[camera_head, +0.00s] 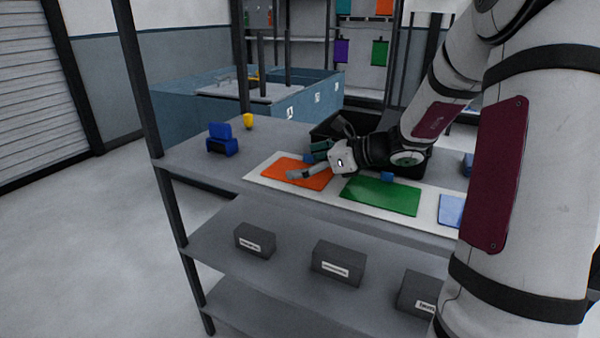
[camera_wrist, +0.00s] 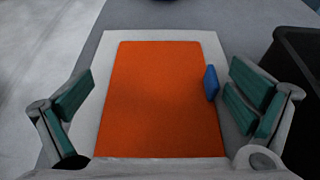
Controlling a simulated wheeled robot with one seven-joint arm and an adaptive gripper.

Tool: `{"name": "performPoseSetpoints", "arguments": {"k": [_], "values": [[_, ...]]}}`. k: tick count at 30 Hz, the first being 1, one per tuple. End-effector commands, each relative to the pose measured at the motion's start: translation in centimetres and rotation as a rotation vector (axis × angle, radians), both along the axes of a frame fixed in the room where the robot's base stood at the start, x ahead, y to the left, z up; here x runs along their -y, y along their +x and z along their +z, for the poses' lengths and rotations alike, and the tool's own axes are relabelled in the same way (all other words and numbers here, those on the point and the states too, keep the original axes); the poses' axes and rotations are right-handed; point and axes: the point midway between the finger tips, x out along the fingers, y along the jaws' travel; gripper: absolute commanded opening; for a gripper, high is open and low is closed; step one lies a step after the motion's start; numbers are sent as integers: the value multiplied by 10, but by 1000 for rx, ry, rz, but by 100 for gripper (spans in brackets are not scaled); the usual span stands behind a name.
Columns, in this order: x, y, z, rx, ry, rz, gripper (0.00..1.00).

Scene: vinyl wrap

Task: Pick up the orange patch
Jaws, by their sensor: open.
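The orange patch (camera_head: 288,172) lies flat at the left end of a white mat on the grey shelf. In the wrist view the orange patch (camera_wrist: 160,100) fills the middle, with the white mat (camera_wrist: 108,45) showing around it. My gripper (camera_head: 307,163) is over the patch. In the wrist view my gripper (camera_wrist: 158,110) is open, with one green-padded finger beyond each side of the patch. A small blue piece (camera_wrist: 211,83) stands at the patch's right edge, inside the right finger. The near edge of the patch is hidden by the gripper body.
A green patch (camera_head: 381,195) and a light blue patch (camera_head: 451,210) lie farther right on the mat. A blue object (camera_head: 222,140) and a yellow object (camera_head: 248,121) stand at the shelf's left. A black bin (camera_head: 331,127) stands behind. Labelled grey boxes (camera_head: 338,263) sit below.

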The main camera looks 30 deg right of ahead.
Motion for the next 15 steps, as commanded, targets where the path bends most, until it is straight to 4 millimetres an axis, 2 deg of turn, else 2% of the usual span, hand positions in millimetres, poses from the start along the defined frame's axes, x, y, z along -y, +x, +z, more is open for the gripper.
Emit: {"name": "performPoseSetpoints", "arguments": {"k": [1,2,3,8,15], "values": [[0,0,0,0,0,0,100],[0,0,0,0,0,0,95],[0,0,0,0,0,0,88],[0,0,0,0,0,0,67],[0,-1,0,-1,0,1,31]]}}
